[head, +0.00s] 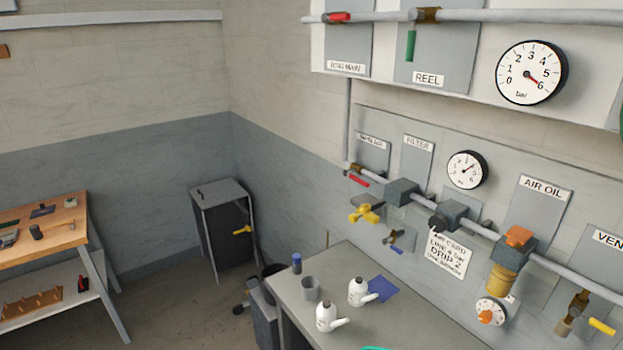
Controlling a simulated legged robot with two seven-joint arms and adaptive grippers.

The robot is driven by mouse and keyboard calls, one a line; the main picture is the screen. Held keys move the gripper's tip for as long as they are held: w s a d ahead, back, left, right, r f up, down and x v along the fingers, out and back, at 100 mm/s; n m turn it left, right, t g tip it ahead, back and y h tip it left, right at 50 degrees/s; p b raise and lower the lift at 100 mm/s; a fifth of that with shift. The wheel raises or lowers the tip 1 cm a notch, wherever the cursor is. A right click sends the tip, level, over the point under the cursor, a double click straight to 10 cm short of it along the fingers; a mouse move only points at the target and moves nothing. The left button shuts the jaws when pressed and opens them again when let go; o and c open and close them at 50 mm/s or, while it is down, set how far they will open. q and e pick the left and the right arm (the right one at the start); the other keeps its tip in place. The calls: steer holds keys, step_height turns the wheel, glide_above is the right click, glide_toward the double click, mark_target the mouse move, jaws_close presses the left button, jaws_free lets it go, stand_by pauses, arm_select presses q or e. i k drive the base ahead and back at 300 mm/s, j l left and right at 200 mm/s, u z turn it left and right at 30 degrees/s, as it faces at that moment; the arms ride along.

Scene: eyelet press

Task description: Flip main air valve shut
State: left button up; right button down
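A small valve with a red lever (357,178) sits on the lower grey pipe at the left end of the wall panel. The label above it (371,141) is small and blurred; it seems to read "MAIN AIR". The red lever slants down to the right, roughly along the pipe. Neither of my grippers is in view.
A bench (300,325) with white oil cans (329,317) stands in front.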

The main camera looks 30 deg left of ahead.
mark_target(345, 173)
steer(key=j+u, duration=0.15)
steer(key=u, duration=0.7)
steer(key=i+j, duration=0.1)
steer(key=j, duration=0.35)
steer(key=i+u, duration=0.05)
